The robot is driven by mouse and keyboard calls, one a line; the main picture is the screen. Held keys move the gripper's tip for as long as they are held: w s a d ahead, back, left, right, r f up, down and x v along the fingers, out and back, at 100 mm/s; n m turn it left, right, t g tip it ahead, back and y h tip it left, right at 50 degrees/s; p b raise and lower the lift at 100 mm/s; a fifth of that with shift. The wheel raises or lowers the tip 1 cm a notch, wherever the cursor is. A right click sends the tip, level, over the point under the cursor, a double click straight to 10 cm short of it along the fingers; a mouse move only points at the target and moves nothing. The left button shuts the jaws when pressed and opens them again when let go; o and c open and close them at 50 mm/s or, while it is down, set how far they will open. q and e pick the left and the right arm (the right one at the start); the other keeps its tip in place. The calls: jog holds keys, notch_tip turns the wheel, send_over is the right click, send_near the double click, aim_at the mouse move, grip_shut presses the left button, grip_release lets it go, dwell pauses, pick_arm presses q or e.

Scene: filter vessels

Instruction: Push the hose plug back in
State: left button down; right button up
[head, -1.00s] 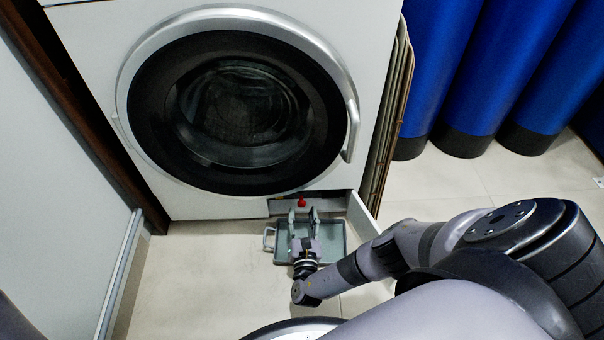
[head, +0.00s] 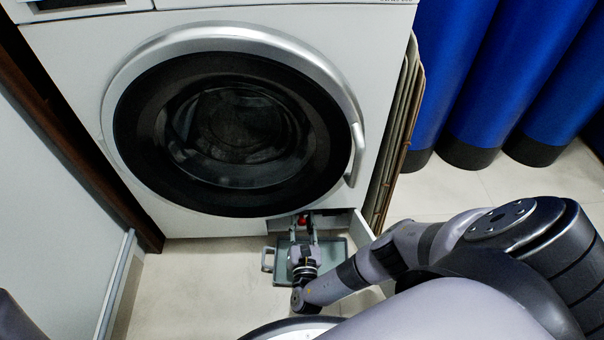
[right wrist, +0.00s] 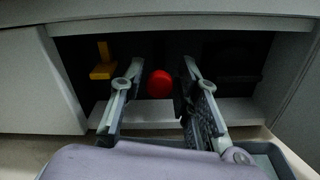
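The red round plug (head: 302,220) sits in the dark opening at the bottom of the washing machine (head: 190,214). In the right wrist view the red plug (right wrist: 160,84) shows between my two fingers. My right gripper (head: 303,230) is open at the opening, and its fingers also show in the right wrist view (right wrist: 161,75) with a gap on either side of the plug. I cannot tell how deep the fingertips are relative to the plug. No hose can be made out. My left gripper is not in view.
A grey tray (head: 335,272) with a handle lies on the floor under my right gripper. An open white flap (head: 362,232) stands right of the opening. A yellow part (right wrist: 103,66) is inside at left. Folded boards (head: 398,140) and blue cylinders (head: 490,80) stand to the right.

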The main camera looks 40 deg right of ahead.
aim_at(302, 220)
grip_shut()
dwell(0.5)
jog(key=x, duration=0.2)
jog(key=shift+w+d, duration=0.25)
jog(key=shift+w, duration=0.05)
jog(key=shift+w+d, duration=0.15)
jog(key=shift+w, duration=0.1)
jog(key=shift+o, duration=1.8)
grip_release()
